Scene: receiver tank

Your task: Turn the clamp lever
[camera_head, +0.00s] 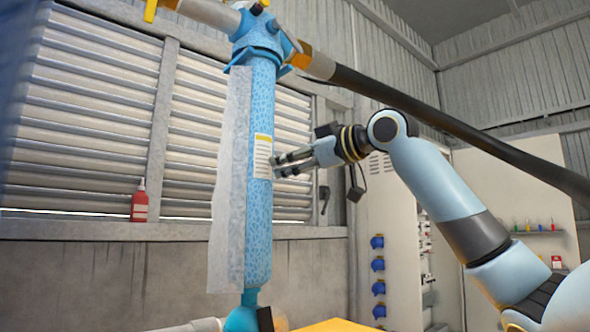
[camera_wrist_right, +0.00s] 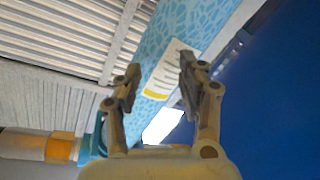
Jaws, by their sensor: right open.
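The receiver tank (camera_head: 259,215) is a tall upright blue patterned cylinder in the middle of the head view. It carries a white label with a yellow top band (camera_head: 263,157), which also shows in the right wrist view (camera_wrist_right: 168,72). A blue collar (camera_head: 258,45) with pipe joints sits at its top. I cannot clearly pick out the clamp lever; a yellow-orange piece (camera_head: 301,57) shows beside the collar. My right gripper (camera_head: 278,163) is open and empty, its fingertips close to the label; I cannot tell whether they touch. My left gripper is not in view.
A thick black hose (camera_head: 430,115) slopes down rightward above my right arm. A translucent sheet (camera_head: 228,190) hangs along the tank's left side. A red bottle (camera_head: 139,202) stands on the ledge by the louvred wall. A pale cabinet (camera_head: 388,215) stands behind my right arm.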

